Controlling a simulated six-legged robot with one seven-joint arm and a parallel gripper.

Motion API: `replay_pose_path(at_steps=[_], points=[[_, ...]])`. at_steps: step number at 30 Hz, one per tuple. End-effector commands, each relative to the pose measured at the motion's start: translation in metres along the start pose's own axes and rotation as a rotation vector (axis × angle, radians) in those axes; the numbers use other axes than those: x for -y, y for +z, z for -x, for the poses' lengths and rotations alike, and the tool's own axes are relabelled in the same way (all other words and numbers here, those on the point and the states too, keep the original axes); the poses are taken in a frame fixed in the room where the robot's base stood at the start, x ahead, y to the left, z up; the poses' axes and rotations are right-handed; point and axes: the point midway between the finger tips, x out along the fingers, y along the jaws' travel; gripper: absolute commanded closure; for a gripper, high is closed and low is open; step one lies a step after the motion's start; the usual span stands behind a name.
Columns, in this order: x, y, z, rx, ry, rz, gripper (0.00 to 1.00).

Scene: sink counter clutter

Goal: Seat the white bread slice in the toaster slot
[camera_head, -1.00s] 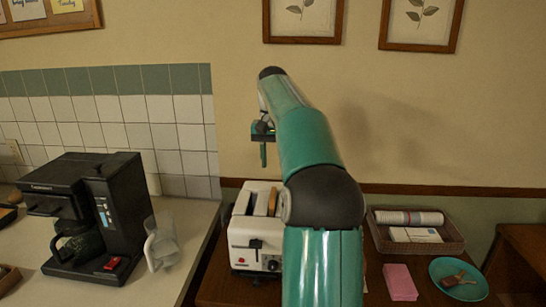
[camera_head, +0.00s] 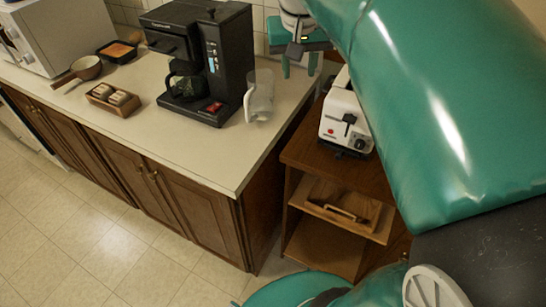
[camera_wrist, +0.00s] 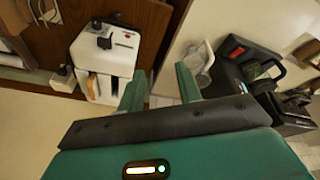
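The white toaster (camera_head: 341,122) stands on the brown wooden cabinet right of the counter, its lever and knob facing me. My arm covers its right side and much of its top. It also shows in the wrist view (camera_wrist: 118,58), where a narrow tan strip (camera_wrist: 93,86) shows at its top; I cannot tell whether this is bread in a slot. No white bread slice is clearly seen. My gripper (camera_head: 299,66) is open and empty, fingers apart, above and left of the toaster. In the wrist view my gripper (camera_wrist: 161,77) has nothing between its fingers.
A black coffee maker (camera_head: 205,65) and a clear jug (camera_head: 260,95) stand on the counter (camera_head: 185,140) left of the toaster. A small wooden tray (camera_head: 100,98), a pan (camera_head: 86,67) and a microwave (camera_head: 50,35) are farther left. The cabinet (camera_head: 300,155) has an open shelf.

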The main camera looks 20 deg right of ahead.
Motion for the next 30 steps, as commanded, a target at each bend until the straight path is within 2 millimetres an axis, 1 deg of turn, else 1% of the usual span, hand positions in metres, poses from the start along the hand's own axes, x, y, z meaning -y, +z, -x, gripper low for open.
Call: replay_pose_path(at_steps=[1, 2, 3, 5, 6, 9, 12, 13, 15, 18, 30], points=[[0.013, 0.023, 0.000, -0.027, -0.013, 0.041, 0.65], [0.019, 0.035, -0.002, -0.043, -0.022, 0.062, 0.65], [0.026, 0.052, -0.004, -0.064, -0.037, 0.092, 0.65], [0.036, 0.077, -0.010, -0.095, -0.060, 0.134, 0.65], [0.042, 0.093, -0.015, -0.116, -0.077, 0.162, 0.65], [0.053, 0.133, -0.030, -0.164, -0.123, 0.226, 0.65], [0.060, 0.163, -0.045, -0.200, -0.164, 0.275, 0.65], [0.062, 0.170, -0.049, -0.208, -0.174, 0.285, 0.65], [0.064, 0.181, -0.056, -0.220, -0.191, 0.303, 0.65], [0.066, 0.188, -0.060, -0.229, -0.201, 0.313, 0.65], [0.066, 0.188, -0.061, -0.227, -0.201, 0.312, 0.65]])
